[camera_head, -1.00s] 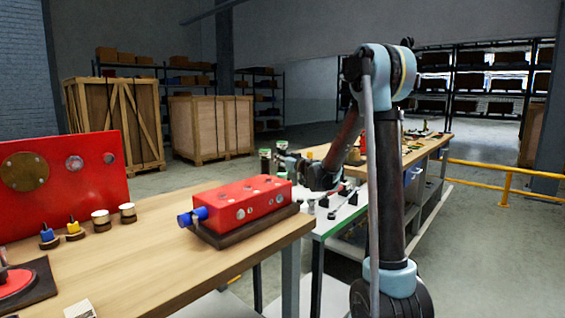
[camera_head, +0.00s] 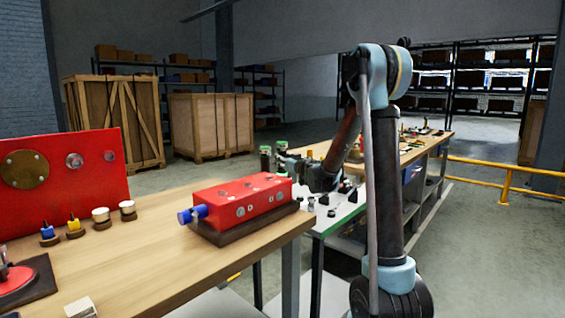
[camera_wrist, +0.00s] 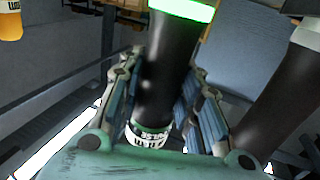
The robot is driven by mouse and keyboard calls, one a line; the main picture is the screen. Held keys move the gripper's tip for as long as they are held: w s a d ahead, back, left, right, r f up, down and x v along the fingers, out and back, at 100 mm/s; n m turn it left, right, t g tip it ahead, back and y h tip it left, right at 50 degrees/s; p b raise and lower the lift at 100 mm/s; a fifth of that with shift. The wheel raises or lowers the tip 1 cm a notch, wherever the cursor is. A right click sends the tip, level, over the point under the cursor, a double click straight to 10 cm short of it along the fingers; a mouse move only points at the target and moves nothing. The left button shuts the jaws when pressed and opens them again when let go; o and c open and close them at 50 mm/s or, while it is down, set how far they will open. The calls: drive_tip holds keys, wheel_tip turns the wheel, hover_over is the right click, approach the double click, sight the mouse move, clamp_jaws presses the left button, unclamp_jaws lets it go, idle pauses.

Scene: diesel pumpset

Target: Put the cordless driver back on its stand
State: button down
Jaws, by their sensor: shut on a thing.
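My gripper (camera_wrist: 158,112) has its two fingers on either side of a dark, upright cylinder, which I take to be the cordless driver (camera_wrist: 168,75). It has a bright green band at the top and a white lettered band low down, near the palm. My gripper is shut on it. In the head view my gripper (camera_head: 288,160) is small, over the far bench at the left of my arm. Two dark green-topped things show beside it, and I cannot tell which is held. I cannot make out the stand in either view.
The near wooden bench (camera_head: 150,270) carries a red block (camera_head: 245,203) with a blue knob. A red panel (camera_head: 70,190) stands at the left. Small parts lie on the pale bench top (camera_head: 335,215). Another dark cylinder (camera_wrist: 285,90) is right of my gripper. A yellow rail (camera_head: 510,185) stands at the right.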

drive_tip(key=shift+f, duration=0.2)
drive_tip(key=c, duration=1.1)
unclamp_jaws()
drive_tip(key=shift+s, duration=0.1)
drive_tip(key=v, duration=1.1)
drive_tip(key=shift+s+d, duration=0.3)
